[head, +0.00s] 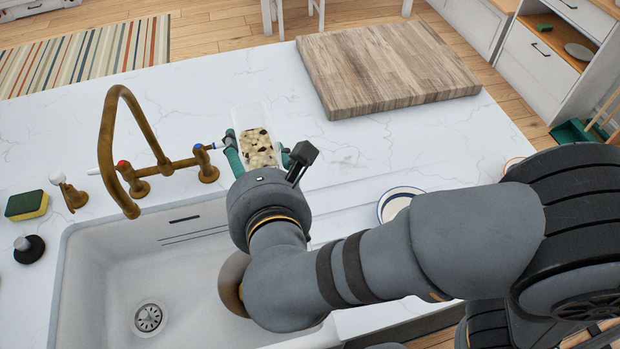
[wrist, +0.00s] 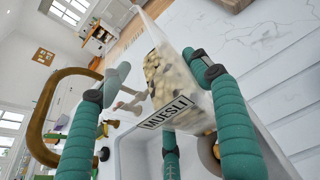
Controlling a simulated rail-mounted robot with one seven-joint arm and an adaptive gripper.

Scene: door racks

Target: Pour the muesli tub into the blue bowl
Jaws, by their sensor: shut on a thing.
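My gripper (head: 260,150) is shut on the muesli tub (head: 252,116), a clear, open-topped tub with pale and dark pieces inside. It holds the tub by its sides above the counter, behind the sink and right of the tap. In the wrist view the tub (wrist: 170,75) stands between the green fingers of my gripper (wrist: 157,68), its MUESLI label facing the camera. A bowl (head: 397,203) with a white inside and blue rim sits on the counter right of the sink, well right of the tub. My arm partly hides this bowl.
A sponge (head: 27,205) is at far left. A wooden board (head: 385,68) lies at the back right. An orange-rimmed thing (head: 512,163) is mostly hidden by my arm. Counter between tub and board is clear.

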